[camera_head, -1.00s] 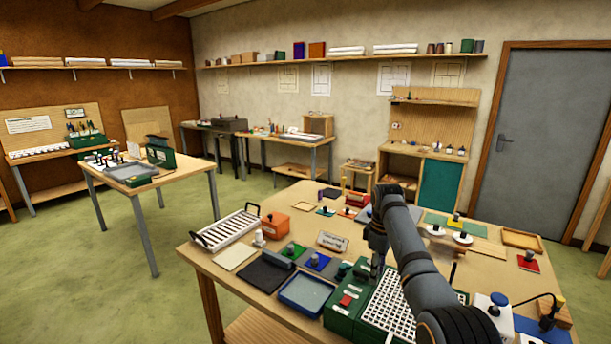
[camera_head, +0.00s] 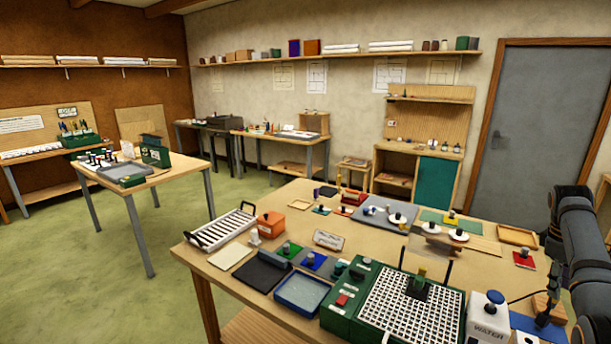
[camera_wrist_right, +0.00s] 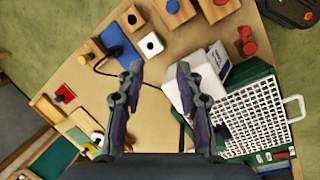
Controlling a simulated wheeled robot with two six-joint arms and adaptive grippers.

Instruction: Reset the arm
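My left gripper shows in neither view.
A green machine with a white grid (camera_head: 412,308) and a white WATER container (camera_head: 487,318) stand on the bench's near right side. A blue tray (camera_head: 303,291), an orange box (camera_head: 270,224) and a white rack (camera_head: 222,229) lie left. Open floor (camera_head: 95,240) is at left.

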